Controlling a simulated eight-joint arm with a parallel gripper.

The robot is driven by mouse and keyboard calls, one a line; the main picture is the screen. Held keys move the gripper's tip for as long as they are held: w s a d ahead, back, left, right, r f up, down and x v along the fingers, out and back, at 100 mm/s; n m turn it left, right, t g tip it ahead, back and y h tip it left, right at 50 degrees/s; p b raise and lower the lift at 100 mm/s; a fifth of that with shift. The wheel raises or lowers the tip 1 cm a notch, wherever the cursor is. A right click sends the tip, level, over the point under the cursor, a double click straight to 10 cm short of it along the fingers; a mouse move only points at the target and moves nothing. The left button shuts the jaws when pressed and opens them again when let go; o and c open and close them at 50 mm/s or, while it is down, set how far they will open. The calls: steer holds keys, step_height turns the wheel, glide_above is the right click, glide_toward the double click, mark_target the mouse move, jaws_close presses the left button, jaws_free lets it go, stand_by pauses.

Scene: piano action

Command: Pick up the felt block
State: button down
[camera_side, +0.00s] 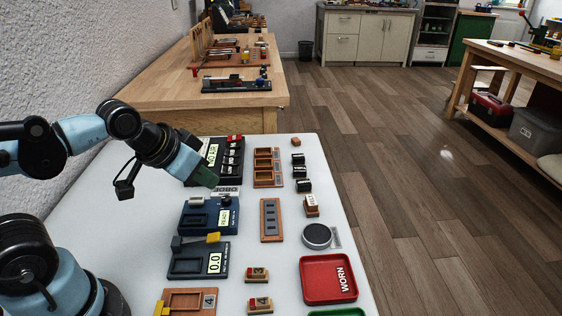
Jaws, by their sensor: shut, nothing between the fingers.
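My gripper (206,179) is above the table's left side, over the front corner of a dark device with a green display. It appears shut, with nothing seen held in it. I cannot tell for sure which item is the felt block. Small candidates are a brown block (296,141) at the far right and a brown-and-white block (311,206) nearer the middle right. Two small wooden pieces with red and pale parts, one (257,273) behind the other (260,305), sit at the front. My gripper is apart from all of these.
Devices with displays (186,262) line the left side. A slotted wooden board (270,232), a wooden tray (279,151), several black blocks (301,172) and a round black-topped item (316,235) stand to their right. A red tray marked WORN (307,292) is at the front right.

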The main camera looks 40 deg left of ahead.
steer(key=c, duration=1.8)
jaws_free()
steer(key=shift+c, duration=0.2)
steer(key=o, duration=1.4)
